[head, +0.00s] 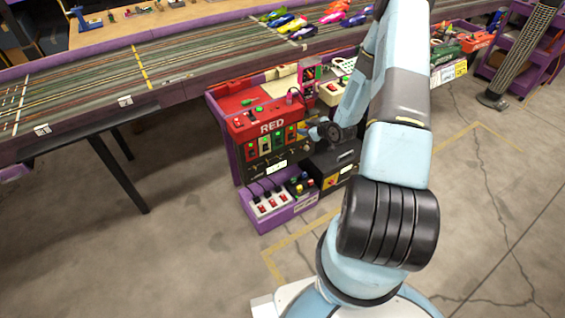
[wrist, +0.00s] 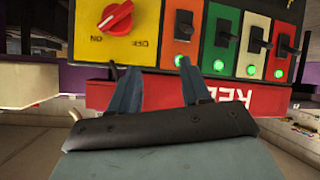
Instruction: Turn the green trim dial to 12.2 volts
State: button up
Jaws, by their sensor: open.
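My gripper (wrist: 158,82) is open and empty in the wrist view, its two blue fingers apart in front of the red panel. In the head view my arm reaches down to the red control stand (head: 262,112), and my gripper is small and partly hidden there. I cannot pick out a green trim dial or a voltage reading for certain in either view. Small dark knobs sit on the black strip below the switches, too small to tell their colours. The wrist view shows a red rotary switch (wrist: 116,17) on a yellow plate, its lettering upside down.
Black toggle switches (wrist: 226,31) with lit green lamps stand on coloured plates close beyond my fingers. A purple tray (head: 268,216) with red switches is low in front of the stand. The slot track (head: 190,68) runs behind. The floor to the left is clear.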

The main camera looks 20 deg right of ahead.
jog(key=s+a+f+m+t+y, duration=0.1)
jog(key=s+a+f, duration=0.15)
jog(key=f, duration=0.25)
jog(key=s+a+f+t, duration=0.1)
jog(key=s+f+t, duration=0.15)
jog(key=f, duration=0.35)
jog(key=m+t, duration=0.3)
jog(key=m, duration=0.1)
send_near(281, 159)
jog(key=shift+h, duration=0.4)
jog(key=x, duration=0.8)
jog(key=shift+w+a, duration=0.15)
jog(key=shift+a, duration=0.2)
grip_shut()
